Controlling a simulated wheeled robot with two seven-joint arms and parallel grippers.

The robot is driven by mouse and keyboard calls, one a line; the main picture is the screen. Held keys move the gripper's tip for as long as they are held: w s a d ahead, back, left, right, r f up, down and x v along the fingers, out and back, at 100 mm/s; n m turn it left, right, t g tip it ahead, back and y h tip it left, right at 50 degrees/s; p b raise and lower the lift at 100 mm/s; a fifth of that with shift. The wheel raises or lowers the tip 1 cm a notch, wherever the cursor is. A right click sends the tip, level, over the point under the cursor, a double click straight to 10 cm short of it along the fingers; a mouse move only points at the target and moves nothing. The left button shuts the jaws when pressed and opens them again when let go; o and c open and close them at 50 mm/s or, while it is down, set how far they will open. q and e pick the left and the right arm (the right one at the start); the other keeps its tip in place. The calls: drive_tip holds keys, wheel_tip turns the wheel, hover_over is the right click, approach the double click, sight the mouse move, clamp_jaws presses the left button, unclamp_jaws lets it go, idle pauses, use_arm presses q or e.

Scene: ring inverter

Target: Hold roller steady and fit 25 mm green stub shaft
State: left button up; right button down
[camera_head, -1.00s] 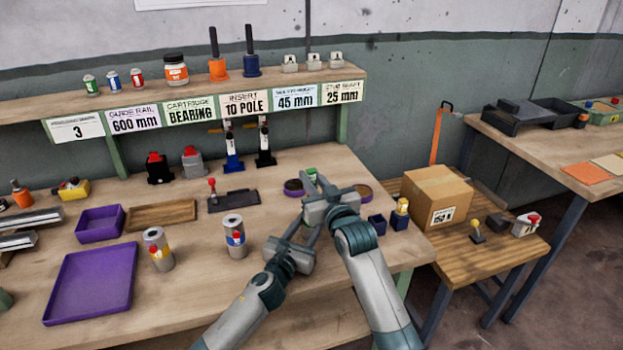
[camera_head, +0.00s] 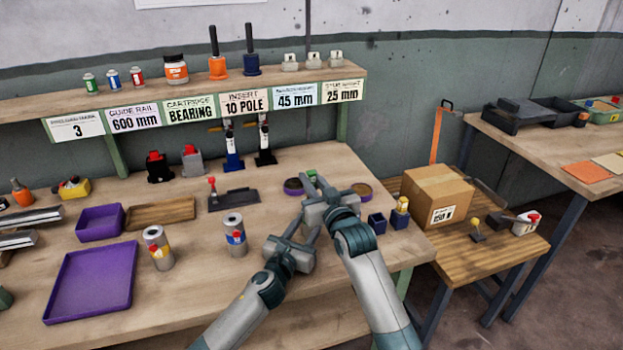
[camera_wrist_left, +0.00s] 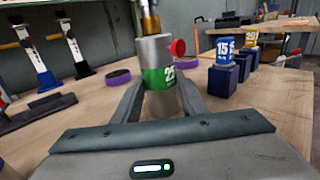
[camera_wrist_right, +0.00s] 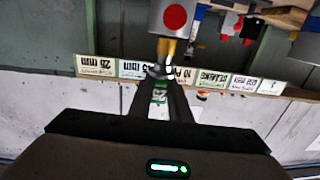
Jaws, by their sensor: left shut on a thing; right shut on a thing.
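The roller (camera_wrist_left: 155,50) is a grey cylinder with a green band marked 25 and a red round knob on its side. It stands upright between the fingers of my left gripper (camera_wrist_left: 160,98), which is shut on it. My right gripper (camera_wrist_right: 160,92) is shut on the stub shaft (camera_wrist_right: 159,96), which has a green labelled body and a brass end. The brass end (camera_wrist_left: 149,24) meets the roller's top in the left wrist view; how deep it sits I cannot tell.
Blue holders (camera_head: 377,223) stand right of my grippers, one with a yellow-topped piece. Purple-rimmed round dishes (camera_head: 293,187) lie behind. Two grey rollers (camera_head: 235,236) and a purple tray (camera_head: 92,284) are to the left. A cardboard box (camera_head: 437,195) sits on the side table.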

drive_tip(key=shift+f, duration=2.1)
drive_tip(key=c, duration=1.6)
unclamp_jaws()
drive_tip(key=shift+o, duration=0.2)
drive_tip(key=shift+f, duration=0.15)
drive_tip(key=shift+s+d, duration=0.1)
drive_tip(key=shift+s, duration=0.05)
drive_tip(key=v, duration=1.1)
drive_tip(key=shift+s, duration=0.3)
use_arm(q)
drive_tip(key=o, duration=1.5)
drive_tip(key=shift+s, duration=0.1)
